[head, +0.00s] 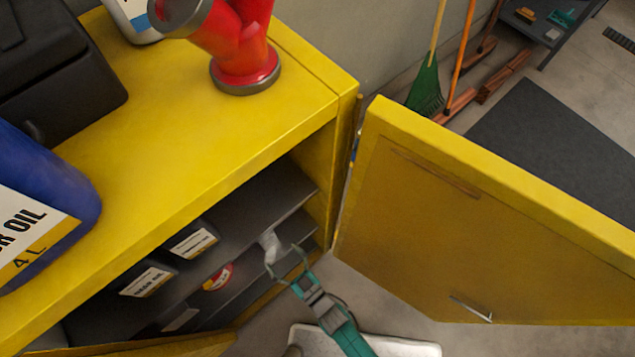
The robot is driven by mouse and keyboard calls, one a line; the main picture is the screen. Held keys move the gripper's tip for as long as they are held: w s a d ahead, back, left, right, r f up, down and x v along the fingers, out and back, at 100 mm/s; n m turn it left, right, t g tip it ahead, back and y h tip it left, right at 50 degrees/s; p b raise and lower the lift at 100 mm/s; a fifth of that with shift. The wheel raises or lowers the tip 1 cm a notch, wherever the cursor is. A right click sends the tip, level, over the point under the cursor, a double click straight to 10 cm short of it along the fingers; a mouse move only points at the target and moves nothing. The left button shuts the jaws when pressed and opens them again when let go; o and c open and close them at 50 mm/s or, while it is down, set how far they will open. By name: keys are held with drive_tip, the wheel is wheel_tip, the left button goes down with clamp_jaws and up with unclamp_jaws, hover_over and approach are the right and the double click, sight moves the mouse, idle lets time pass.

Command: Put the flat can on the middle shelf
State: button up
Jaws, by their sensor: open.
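A round red and yellow can, seemingly the flat can (217,277), is inside the open yellow cabinet, low among the dark shelves. Which shelf bears it I cannot tell for sure. My gripper (286,258) is open at the cabinet's front, to the right of the can and apart from it. A small white object (269,244) shows just behind my fingertips; whether they touch it is unclear. A dark grey shelf (265,200) runs across the cabinet above my gripper.
Dark oil containers (192,242) with white labels stand left inside the cabinet. The open yellow door (440,220) is close on the right. A red pump (245,60) and a blue oil jug (40,190) stand on top. A white tray (400,346) lies below.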

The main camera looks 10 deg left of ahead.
drive_tip(key=s+d+r+m+t+h, duration=0.1)
drive_tip(key=s+d+r+m+h, duration=0.15)
drive_tip(key=d, duration=0.45)
drive_tip(key=s+d+r+m+t+h, duration=0.15)
drive_tip(key=d+r, duration=0.25)
drive_tip(key=d, duration=0.4)
drive_tip(key=s+d+r+m+t+h, duration=0.1)
drive_tip(key=s+d+r+h, duration=0.25)
drive_tip(key=d, duration=0.35)
drive_tip(key=s+d+r+m+h, duration=0.2)
drive_tip(key=s+d+r+h, duration=0.1)
drive_tip(key=r, duration=0.6)
drive_tip(key=s+d+r+m+h, duration=0.2)
drive_tip(key=s+d+r, duration=0.3)
drive_tip(key=r, duration=0.5)
drive_tip(key=shift+s+d+r+m+g+h, duration=0.3)
drive_tip(key=shift+s+d+m+g+h, duration=0.1)
drive_tip(key=shift+d+h, duration=0.3)
